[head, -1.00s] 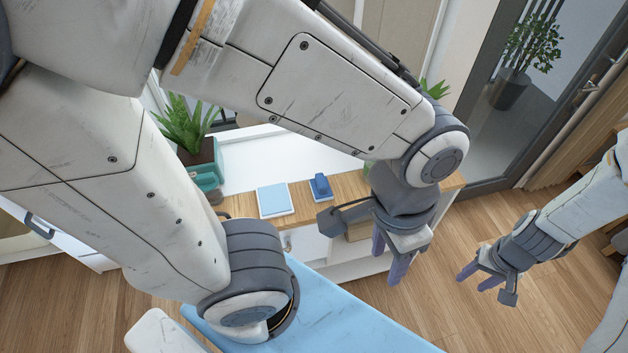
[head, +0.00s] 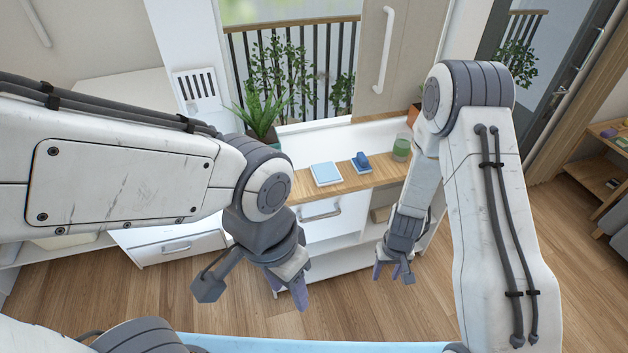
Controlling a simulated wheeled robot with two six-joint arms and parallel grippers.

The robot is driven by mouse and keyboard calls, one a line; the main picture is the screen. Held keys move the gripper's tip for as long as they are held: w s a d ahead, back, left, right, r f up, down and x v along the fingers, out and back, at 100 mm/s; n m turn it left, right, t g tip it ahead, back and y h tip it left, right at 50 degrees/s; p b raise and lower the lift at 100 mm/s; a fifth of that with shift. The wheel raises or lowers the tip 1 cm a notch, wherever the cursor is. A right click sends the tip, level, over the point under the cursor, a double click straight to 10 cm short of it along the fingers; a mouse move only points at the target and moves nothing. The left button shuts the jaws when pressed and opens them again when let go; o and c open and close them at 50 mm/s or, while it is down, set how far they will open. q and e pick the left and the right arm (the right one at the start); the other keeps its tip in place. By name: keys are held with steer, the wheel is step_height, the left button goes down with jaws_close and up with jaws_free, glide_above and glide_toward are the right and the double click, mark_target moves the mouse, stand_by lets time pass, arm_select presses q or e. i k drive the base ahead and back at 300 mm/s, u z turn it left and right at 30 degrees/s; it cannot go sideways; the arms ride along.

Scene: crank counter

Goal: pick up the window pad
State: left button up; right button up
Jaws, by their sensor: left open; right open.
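A small dark blue block with a raised top (head: 362,161), which looks like the window pad, sits on the wooden counter (head: 345,183) near its back edge. A flat light blue square with a white border (head: 326,174) lies just left of it. My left gripper (head: 288,293) is open and empty, pointing down in front of the counter, below and left of the blue block. My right gripper (head: 386,271) is open and empty, in front of the counter's right part and lower than its top.
A potted plant (head: 259,118) stands at the counter's left end. A greenish glass (head: 401,148) and a terracotta pot (head: 413,115) are at the right, close to my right arm. White drawers and open shelves are below the counter. The wooden floor in front is clear.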

mark_target(362, 166)
steer(key=z, duration=0.75)
steer(key=i, duration=1.6)
steer(key=u, duration=0.95)
steer(key=i, duration=0.3)
steer(key=u, duration=0.35)
